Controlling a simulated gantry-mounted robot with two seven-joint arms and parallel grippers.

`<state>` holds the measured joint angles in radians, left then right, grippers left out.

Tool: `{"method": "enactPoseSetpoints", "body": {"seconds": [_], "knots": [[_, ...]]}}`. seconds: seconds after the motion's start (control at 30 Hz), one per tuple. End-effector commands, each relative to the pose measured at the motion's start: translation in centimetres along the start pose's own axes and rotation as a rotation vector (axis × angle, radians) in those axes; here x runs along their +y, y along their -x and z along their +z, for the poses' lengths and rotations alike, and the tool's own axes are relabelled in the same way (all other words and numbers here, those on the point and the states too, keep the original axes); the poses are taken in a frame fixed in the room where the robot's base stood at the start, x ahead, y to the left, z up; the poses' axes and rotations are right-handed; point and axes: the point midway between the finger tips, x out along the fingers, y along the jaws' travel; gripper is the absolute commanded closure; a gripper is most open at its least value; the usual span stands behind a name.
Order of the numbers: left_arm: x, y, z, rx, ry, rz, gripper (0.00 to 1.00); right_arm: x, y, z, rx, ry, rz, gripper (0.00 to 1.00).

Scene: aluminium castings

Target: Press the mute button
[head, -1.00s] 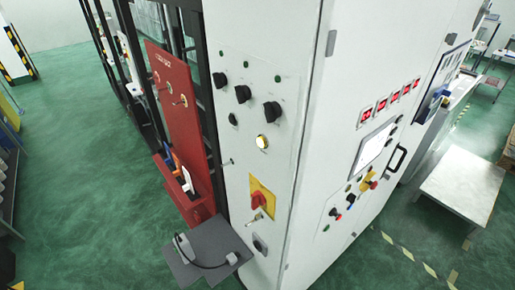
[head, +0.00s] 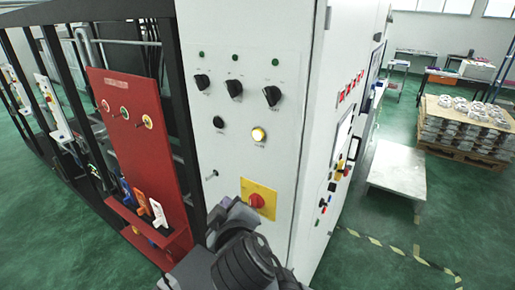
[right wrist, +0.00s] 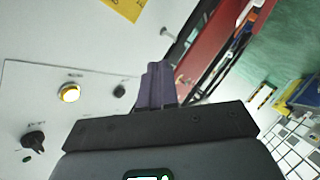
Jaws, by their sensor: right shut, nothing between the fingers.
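The grey cabinet's front panel (head: 285,95) carries a lit yellow-white button (head: 258,134) and a small black button (head: 218,122) to its left. Their labels are too small to read, so I cannot tell which is the mute button. In the right wrist view the lit button (right wrist: 69,93) and the black button (right wrist: 119,90) lie left of the fingers. My right gripper (head: 228,204) is in front of the panel, below both buttons, by the left edge of the yellow plate. Its fingers (right wrist: 155,66) are shut and empty. My left gripper is not in view.
Three black rotary knobs (head: 234,90) sit above the buttons. A red rotary switch (head: 256,200) on a yellow plate is right of my gripper. A red panel (head: 135,125) with a shelf stands left. A pale table (head: 397,170) stands right, with stacked castings (head: 465,125) beyond.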

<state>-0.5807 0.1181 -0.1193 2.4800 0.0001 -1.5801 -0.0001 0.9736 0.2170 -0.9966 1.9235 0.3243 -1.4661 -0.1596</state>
Motion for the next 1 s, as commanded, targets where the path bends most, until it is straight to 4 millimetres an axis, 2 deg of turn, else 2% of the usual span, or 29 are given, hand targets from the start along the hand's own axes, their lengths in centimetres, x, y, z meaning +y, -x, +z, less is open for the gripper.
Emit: {"method": "enactPoseSetpoints", "body": {"seconds": [0.1,0.2,0.4,0.6,1.0], "knots": [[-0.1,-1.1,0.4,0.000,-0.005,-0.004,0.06,2.6,1.2,-3.1,0.067,0.040,0.078,1.00],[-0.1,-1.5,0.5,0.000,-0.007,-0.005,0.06,4.4,2.3,-5.0,0.106,0.055,0.123,1.00],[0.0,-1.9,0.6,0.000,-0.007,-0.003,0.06,6.7,3.8,-7.2,0.151,0.065,0.176,1.00],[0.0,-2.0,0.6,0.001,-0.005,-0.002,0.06,7.3,4.3,-7.9,0.165,0.067,0.191,1.00],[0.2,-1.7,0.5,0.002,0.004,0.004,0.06,7.5,4.2,-7.9,0.164,0.066,0.190,1.00]]}}
